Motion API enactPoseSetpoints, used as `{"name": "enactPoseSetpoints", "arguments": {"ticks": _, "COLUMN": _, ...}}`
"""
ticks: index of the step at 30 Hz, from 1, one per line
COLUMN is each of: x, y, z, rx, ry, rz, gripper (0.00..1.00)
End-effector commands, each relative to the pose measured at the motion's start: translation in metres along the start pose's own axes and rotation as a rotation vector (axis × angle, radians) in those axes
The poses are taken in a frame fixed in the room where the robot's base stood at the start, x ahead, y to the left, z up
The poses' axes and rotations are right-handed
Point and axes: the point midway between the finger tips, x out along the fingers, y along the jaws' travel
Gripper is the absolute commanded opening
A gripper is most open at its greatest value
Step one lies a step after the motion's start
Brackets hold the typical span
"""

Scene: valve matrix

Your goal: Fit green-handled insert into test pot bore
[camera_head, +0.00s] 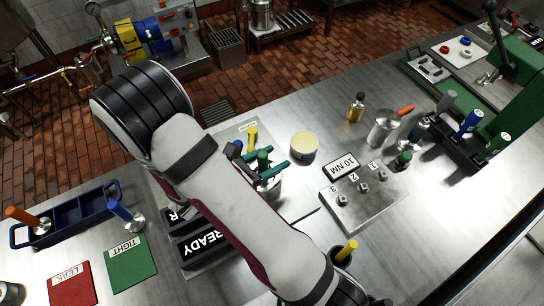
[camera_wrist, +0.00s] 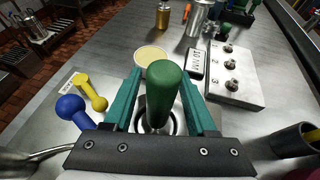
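The green-handled insert (camera_wrist: 165,95) stands handle-up in the wrist view, its base inside the dark ring of the metal test pot (camera_wrist: 180,124). In the head view, its green handle (camera_head: 263,158) shows beside my arm, and the pot (camera_head: 270,189) is partly hidden. My gripper's teal fingers (camera_wrist: 163,100) are either side of the handle in the wrist view, with gaps visible on both sides. The gripper (camera_head: 276,170) looks open around the handle. How deep the insert sits in the bore is hidden.
A READY sign (camera_head: 207,243) is near my arm. A rack (camera_head: 455,150) stands at right.

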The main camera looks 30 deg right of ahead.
Motion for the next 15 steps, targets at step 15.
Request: {"name": "enactPoseSetpoints", "arguments": {"ticks": 15, "x": -0.038, "y": 0.002, "z": 0.002, "rx": 0.0, "ry": 0.0, "rz": 0.007, "gripper": 0.6}}
